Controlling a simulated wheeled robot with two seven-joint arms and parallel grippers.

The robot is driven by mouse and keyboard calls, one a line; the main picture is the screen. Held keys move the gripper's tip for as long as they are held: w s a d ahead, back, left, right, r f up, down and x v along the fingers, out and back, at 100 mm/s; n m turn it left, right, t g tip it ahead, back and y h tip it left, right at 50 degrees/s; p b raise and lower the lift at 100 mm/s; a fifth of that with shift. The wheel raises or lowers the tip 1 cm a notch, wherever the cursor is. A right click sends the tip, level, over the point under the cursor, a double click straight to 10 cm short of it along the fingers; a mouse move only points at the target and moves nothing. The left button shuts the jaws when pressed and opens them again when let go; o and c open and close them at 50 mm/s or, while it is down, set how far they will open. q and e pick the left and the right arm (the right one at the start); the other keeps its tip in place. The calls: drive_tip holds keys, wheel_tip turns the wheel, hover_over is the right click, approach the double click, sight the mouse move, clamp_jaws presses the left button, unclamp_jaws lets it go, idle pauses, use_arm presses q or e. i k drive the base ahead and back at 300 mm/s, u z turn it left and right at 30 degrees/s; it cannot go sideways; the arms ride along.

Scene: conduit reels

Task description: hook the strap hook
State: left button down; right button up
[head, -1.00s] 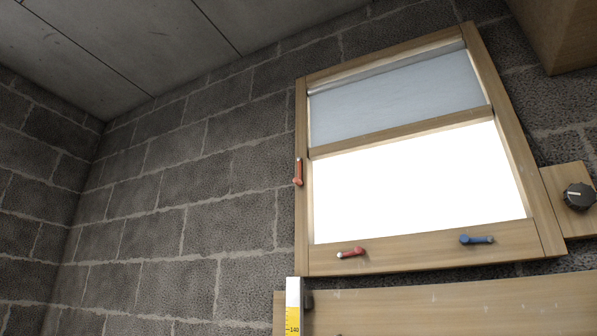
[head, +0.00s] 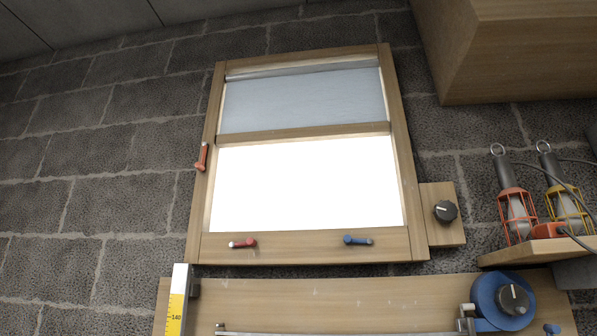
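No strap hook can be made out for certain in the head view. A blue reel-like disc (head: 484,303) with a black knob (head: 513,299) shows at the bottom right, on a wooden board (head: 330,296). A small metal fitting (head: 466,317) sits at its left edge, beside a pale horizontal bar (head: 340,333) cut off by the lower edge. I cannot tell whether that fitting is a hook. Neither of my grippers is in view.
A wooden-framed window (head: 414,190) with red and blue handles is on the block wall. A dial (head: 445,211) is to its right. Two caged lamps (head: 516,207) stand on a shelf (head: 520,251) below a large wooden box (head: 510,50). A yellow-white measuring strip (head: 178,300) is lower left.

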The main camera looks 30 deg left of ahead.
sight(200, 166)
drive_tip(key=z, duration=0.75)
drive_tip(key=k, duration=0.95)
drive_tip(key=u, duration=1.05)
drive_tip(key=i, duration=0.3)
drive_tip(key=u, duration=0.05)
